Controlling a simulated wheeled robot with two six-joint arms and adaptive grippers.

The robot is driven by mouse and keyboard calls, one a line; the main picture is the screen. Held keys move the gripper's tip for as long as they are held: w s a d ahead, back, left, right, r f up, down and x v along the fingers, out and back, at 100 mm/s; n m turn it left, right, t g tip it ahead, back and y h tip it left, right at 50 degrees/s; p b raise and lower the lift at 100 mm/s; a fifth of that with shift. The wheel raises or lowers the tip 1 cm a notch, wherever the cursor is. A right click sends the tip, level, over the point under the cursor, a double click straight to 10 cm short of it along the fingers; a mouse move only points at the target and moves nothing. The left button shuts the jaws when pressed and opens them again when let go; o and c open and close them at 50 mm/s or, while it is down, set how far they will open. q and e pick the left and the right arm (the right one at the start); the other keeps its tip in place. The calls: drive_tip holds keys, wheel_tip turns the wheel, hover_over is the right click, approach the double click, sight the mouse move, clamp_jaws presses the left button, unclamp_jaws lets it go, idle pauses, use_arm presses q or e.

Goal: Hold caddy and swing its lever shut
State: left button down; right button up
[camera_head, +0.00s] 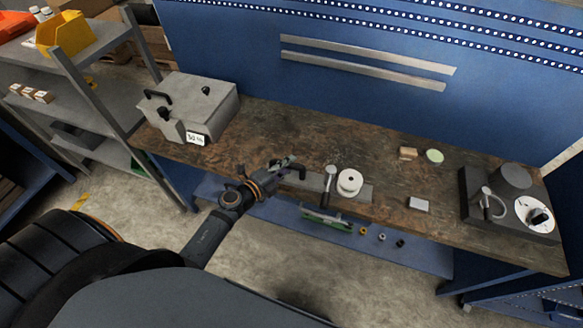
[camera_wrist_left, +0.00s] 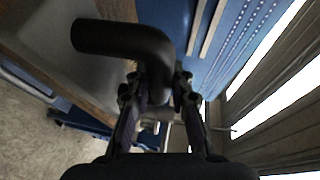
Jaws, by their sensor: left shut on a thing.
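The caddy looks to be the low grey base (camera_head: 318,186) near the table's front edge, with a white round spool (camera_head: 350,182) on it. A lever (camera_head: 328,180) with a pale round end and dark lower part stands beside the spool, apart from it in this view. A black bent handle (camera_head: 299,171) rises at the base's left end. My left gripper (camera_head: 287,163) is shut on this handle. In the left wrist view the handle (camera_wrist_left: 125,40) fills the space between the fingers (camera_wrist_left: 157,88) and bends off to the left. My right gripper is not in view.
A grey box (camera_head: 205,95) with a black handle stands at the table's left end. A dark machine (camera_head: 510,205) stands at the right end. A small white block (camera_head: 418,204), a brown block (camera_head: 407,153) and a green disc (camera_head: 434,156) lie between. The back middle is clear.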

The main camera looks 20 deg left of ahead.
use_arm(q)
drive_tip(key=shift+w+r, duration=0.1)
drive_tip(key=shift+w+a+f+b, duration=0.1)
drive_tip(key=shift+w+f+b, duration=0.4)
drive_tip(key=shift+w+f, duration=0.1)
drive_tip(key=shift+w+a+f+b, duration=0.1)
drive_tip(key=shift+w+f+b, duration=0.3)
drive_tip(key=shift+w+f, duration=0.25)
drive_tip(key=shift+w+a+f+b, duration=0.3)
drive_tip(key=shift+w+f+b, duration=1.25)
drive_tip(key=shift+w, duration=0.25)
drive_tip(key=shift+w+a+f+b, duration=0.3)
drive_tip(key=shift+w+f+b, duration=1.15)
drive_tip(key=shift+w+b, duration=0.25)
drive_tip(key=shift+w+a+f+b, duration=0.3)
drive_tip(key=shift+w+f+b, duration=1.2)
drive_tip(key=shift+w, duration=0.55)
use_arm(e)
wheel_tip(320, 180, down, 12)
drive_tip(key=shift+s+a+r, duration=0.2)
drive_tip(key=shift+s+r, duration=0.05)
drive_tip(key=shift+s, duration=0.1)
use_arm(q)
drive_tip(key=shift+f+b, duration=0.45)
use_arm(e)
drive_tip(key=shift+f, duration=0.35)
